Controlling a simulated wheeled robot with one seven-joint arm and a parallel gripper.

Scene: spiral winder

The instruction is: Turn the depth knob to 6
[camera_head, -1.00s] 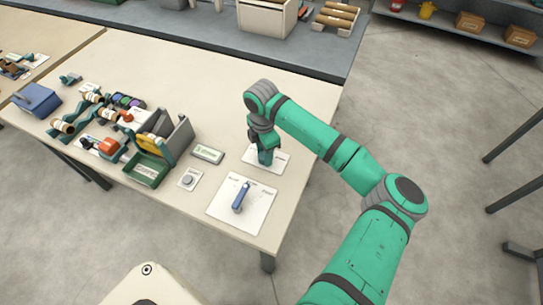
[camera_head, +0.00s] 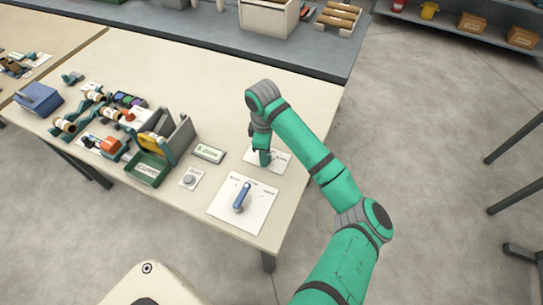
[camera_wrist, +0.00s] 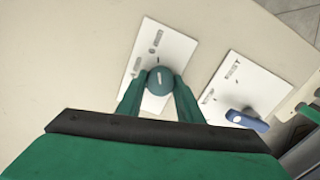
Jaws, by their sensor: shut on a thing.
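The depth knob (camera_wrist: 160,80) is a round dark teal knob with a pale pointer mark on a white plate.
A blue lever (camera_head: 241,197) sits on a larger white plate (camera_head: 259,212) in front of my gripper. A small display (camera_head: 208,153), a grey button (camera_head: 189,179) and a green tray (camera_head: 146,170) lie to the left. The table behind my gripper is clear.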

